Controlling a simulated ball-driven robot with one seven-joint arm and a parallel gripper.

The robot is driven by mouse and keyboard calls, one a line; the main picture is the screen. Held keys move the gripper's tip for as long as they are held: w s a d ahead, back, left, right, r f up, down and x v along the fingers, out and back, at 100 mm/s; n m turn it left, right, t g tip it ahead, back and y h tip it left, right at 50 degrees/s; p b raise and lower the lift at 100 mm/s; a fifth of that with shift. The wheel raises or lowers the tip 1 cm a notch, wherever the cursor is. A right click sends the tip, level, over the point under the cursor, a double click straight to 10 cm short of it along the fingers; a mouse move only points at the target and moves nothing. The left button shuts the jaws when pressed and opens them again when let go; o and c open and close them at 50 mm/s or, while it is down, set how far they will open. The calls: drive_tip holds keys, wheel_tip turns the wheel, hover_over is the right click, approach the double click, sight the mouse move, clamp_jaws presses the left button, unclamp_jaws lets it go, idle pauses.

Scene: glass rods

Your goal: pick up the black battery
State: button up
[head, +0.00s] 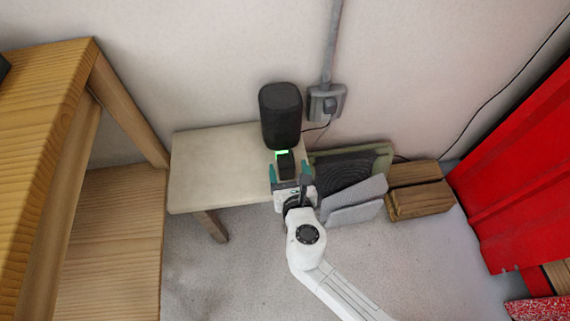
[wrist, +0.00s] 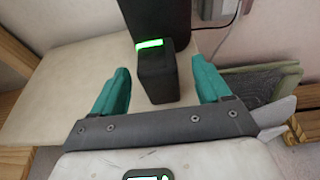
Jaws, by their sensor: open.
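The black battery (wrist: 158,80) is a small dark block with a glowing green strip along its far top edge. It stands on a pale small table (head: 215,165), right in front of a tall black speaker-like cylinder (head: 281,115). The battery also shows in the head view (head: 286,163), its near end partly hidden by my gripper. My gripper (wrist: 163,85) is open, with one teal finger on each side of the battery. A gap shows between each finger and the battery in the wrist view. It holds nothing.
A wall socket (head: 327,103) with a cable is right of the tall black cylinder. Several flat panels (head: 355,196) lean right of the table, beside wooden blocks (head: 419,190). A wooden frame (head: 60,150) stands left. The table's left part is clear.

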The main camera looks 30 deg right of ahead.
sight(284, 152)
drive_tip(key=shift+b+x, duration=0.9)
drive_tip(key=shift+x, duration=2.05)
drive_tip(key=shift+a, duration=0.1)
drive_tip(key=shift+c, duration=0.2)
drive_tip(key=c, duration=1.2)
drive_tip(key=shift+r, duration=0.1)
drive_tip(key=shift+c, duration=0.2)
drive_tip(key=shift+r+p, duration=0.5)
drive_tip(key=shift+r, duration=0.05)
wheel_tip(284, 152, up, 2)
drive_tip(key=shift+w+r+p, duration=0.1)
drive_tip(key=shift+r+p, duration=0.05)
drive_tip(key=shift+p, duration=0.65)
drive_tip(key=s+r+p, duration=0.1)
drive_tip(key=s+r, duration=0.1)
drive_tip(key=s+r+p, duration=0.2)
drive_tip(key=r, duration=0.1)
drive_tip(key=shift+s+a+r+p, duration=0.1)
drive_tip(key=shift+s+a+p, duration=0.1)
drive_tip(key=shift+p, duration=0.1)
drive_tip(key=s+r+p, duration=0.2)
drive_tip(key=s+r, duration=0.2)
drive_tip(key=s, duration=0.5)
drive_tip(key=shift+s+a, duration=0.2)
drive_tip(key=shift+s, duration=0.15)
